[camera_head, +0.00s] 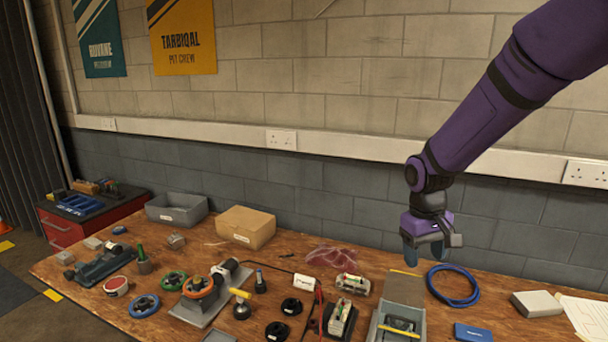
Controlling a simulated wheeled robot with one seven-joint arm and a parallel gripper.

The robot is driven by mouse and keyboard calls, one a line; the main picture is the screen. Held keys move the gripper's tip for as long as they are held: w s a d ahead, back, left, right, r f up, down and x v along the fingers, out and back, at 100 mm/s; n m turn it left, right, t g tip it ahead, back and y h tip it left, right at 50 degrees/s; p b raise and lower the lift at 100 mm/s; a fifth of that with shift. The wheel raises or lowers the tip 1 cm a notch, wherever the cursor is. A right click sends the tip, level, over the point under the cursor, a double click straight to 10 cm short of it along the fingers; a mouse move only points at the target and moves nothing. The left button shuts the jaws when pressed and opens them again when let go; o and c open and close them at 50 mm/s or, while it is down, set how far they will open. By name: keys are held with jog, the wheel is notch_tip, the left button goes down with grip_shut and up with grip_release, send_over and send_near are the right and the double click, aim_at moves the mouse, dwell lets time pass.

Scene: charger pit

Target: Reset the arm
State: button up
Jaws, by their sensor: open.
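My gripper (425,252) hangs at the end of my purple arm (490,110) on the right side of the view. It points down above the back of the wooden workbench (380,262). Its fingers are apart, and I see nothing held between them. It is above and behind a grey box with a raised brown lid (404,289). A coiled blue cable (453,286) lies on the bench just right of and below the gripper.
A grey bin (177,209) and a cardboard box (246,227) stand along the wall. Several wheels, including an orange-rimmed one (198,286), and tools crowd the bench's left and middle. A white box (537,304) and papers lie at right.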

jog(key=s+d+r+m+t, duration=0.1)
jog(key=s+d+r+t, duration=0.2)
jog(key=s+r, duration=0.85)
jog(key=s+d+r+m+t, duration=0.1)
jog(key=s+r, duration=0.2)
jog(key=s, duration=0.3)
jog(key=s+r+t+y, duration=0.1)
jog(key=s+r+t, duration=0.1)
jog(key=s, duration=0.4)
jog(key=shift+s+d+r+m, duration=0.35)
jog(key=shift+d+r+m, duration=0.05)
jog(key=shift+r, duration=0.45)
